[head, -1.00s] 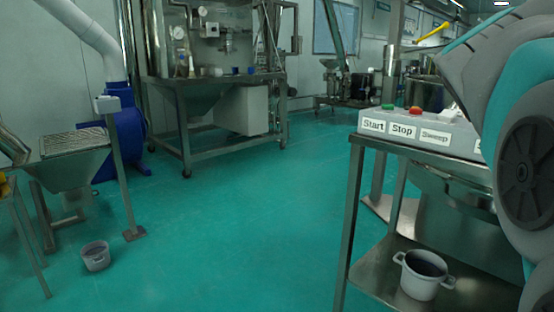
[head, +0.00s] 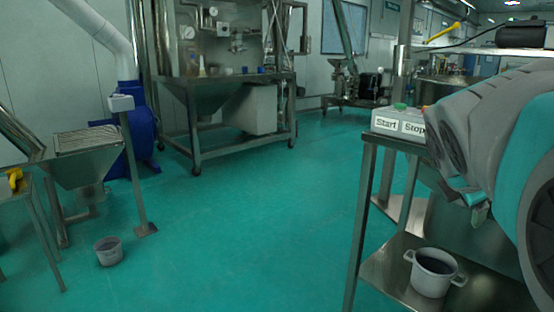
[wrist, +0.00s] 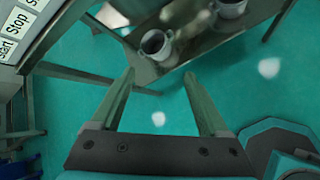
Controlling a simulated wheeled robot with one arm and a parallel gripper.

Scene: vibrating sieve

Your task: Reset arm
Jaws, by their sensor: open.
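My gripper (wrist: 159,73) is open and empty in the wrist view, its two fingers apart over the floor and the lower shelf's edge. My arm fills the right side of the head view; the fingers cannot be made out there. The control box (head: 384,123) with Start and Stop labels stands on the metal table at the right, partly behind my arm. Its green button (head: 400,106) shows. Its labels also show at the upper left of the wrist view (wrist: 18,22).
A grey pot (head: 432,279) with dark contents stands on the table's lower shelf (head: 389,269). A grey bucket (head: 108,252) is on the floor at left, near a metal hopper (head: 88,165). A steel machine (head: 238,80) stands behind. The middle floor (head: 240,230) is clear.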

